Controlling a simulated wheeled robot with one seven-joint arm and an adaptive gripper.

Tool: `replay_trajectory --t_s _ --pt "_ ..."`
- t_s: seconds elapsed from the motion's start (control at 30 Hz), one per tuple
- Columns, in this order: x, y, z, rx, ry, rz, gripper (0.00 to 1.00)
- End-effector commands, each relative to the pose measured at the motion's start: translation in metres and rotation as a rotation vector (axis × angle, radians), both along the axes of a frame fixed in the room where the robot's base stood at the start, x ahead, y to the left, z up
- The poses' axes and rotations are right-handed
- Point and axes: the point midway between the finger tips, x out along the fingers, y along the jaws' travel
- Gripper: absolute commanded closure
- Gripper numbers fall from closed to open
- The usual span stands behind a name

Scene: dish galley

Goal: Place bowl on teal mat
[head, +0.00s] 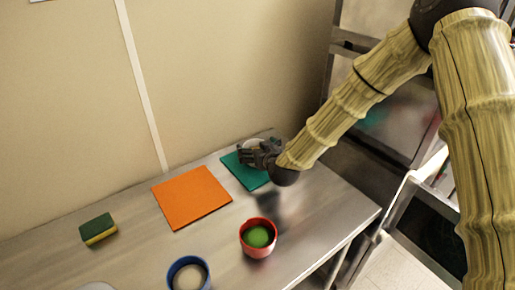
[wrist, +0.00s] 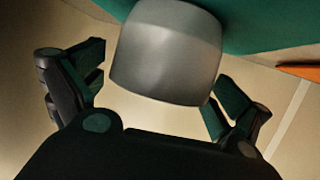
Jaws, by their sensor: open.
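A pale grey-white bowl (wrist: 165,55) sits between the spread fingers of my gripper (wrist: 163,88) in the wrist view, with gaps beside the fingertips. In the head view a whitish rim of the bowl (head: 252,142) shows behind my gripper (head: 258,156), which hides most of it. The teal mat (head: 242,174) lies on the steel counter under and in front of my gripper. The mat (wrist: 265,25) also fills the top of the wrist view, right against the bowl's outline. The bowl appears to be at the mat; the exact contact is hidden.
An orange mat (head: 192,197) lies left of the teal one. A red cup (head: 257,248) with something green inside and a blue-rimmed cup (head: 176,278) stand nearer. A green-yellow sponge (head: 98,230) lies at left. The wall (head: 230,70) rises behind the counter.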

Motion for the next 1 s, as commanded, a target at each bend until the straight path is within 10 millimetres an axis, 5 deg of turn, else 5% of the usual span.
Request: replay_trajectory --t_s 0.17,0.7,1.0 --pt "-0.006 -0.003 0.006 0.0 -0.001 0.0 0.0" --pt "-0.083 -0.032 0.034 0.001 -0.001 -0.001 0.0" --pt "-0.104 -0.04 0.043 0.0 0.0 -0.001 0.0"
